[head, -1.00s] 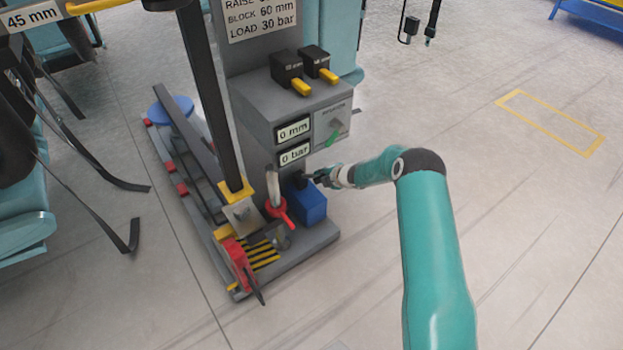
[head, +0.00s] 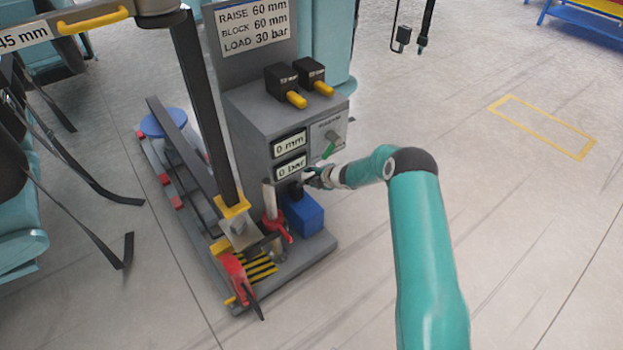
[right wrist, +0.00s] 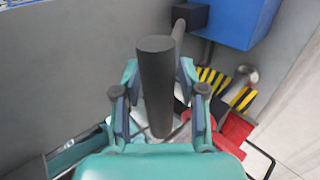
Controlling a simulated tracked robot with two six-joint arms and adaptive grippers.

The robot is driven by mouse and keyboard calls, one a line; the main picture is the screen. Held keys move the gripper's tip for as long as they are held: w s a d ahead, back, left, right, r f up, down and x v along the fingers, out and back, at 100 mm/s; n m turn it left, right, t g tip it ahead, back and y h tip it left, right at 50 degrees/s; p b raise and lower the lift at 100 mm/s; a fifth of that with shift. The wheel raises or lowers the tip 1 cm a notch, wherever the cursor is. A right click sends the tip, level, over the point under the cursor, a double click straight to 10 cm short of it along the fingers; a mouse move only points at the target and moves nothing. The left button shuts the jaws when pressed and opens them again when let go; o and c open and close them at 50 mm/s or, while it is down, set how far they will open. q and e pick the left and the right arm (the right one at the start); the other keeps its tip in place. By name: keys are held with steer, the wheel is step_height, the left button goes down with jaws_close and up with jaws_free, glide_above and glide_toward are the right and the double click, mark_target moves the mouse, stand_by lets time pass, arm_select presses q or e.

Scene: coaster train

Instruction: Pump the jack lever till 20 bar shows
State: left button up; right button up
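The jack lever's dark round handle (right wrist: 156,85) stands between the two fingers of my right gripper (right wrist: 160,95) in the right wrist view. A narrow gap shows on each side of the handle, so the gripper looks open around it. In the head view my right gripper (head: 312,180) is at the front of the grey jack cabinet (head: 250,120), just above the blue pump box (head: 303,213), which also shows in the right wrist view (right wrist: 243,20). The pressure display (head: 290,167) reads 0 bar; the display above it (head: 290,144) reads 0 mm. My left gripper is out of view.
A sign (head: 252,28) reads raise 60 mm, block 60 mm, load 30 bar. Two black boxes with yellow handles (head: 300,80) top the cabinet. A red-based valve (head: 275,222) and red clamp (head: 236,280) stand on the jack base. Floor to the right is clear.

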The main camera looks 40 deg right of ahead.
steer(key=shift+s, duration=0.1)
steer(key=shift+s+r, duration=0.1)
steer(key=shift+s, duration=0.1)
steer(key=v, duration=1.1)
steer(key=shift+r, duration=0.15)
